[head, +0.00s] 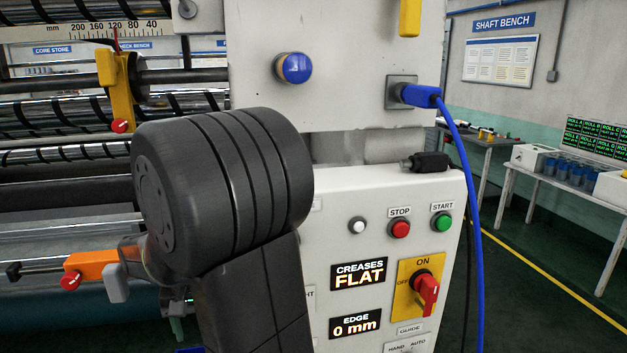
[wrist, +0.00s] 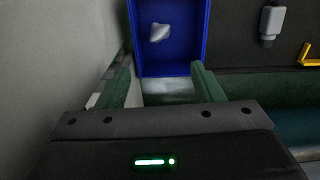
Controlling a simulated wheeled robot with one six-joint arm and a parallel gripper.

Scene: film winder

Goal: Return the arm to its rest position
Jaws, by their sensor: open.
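My gripper (wrist: 163,82) is open in the wrist view, with its two green fingers apart and nothing between them. Beyond the fingertips is a blue bin (wrist: 140,50) with a pale crumpled piece (wrist: 160,32) lying in it. In the head view my dark arm (head: 225,190) is bent in front of the winder's control panel (head: 335,215), and most of the gripper is hidden behind it or below the picture.
A blue cable (head: 470,190) hangs from a plug on the panel's right side. Rollers (head: 60,120) and an orange clamp (head: 92,262) with a red knob are at left, close to my arm. Benches (head: 560,185) stand at right beyond open floor (head: 525,290).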

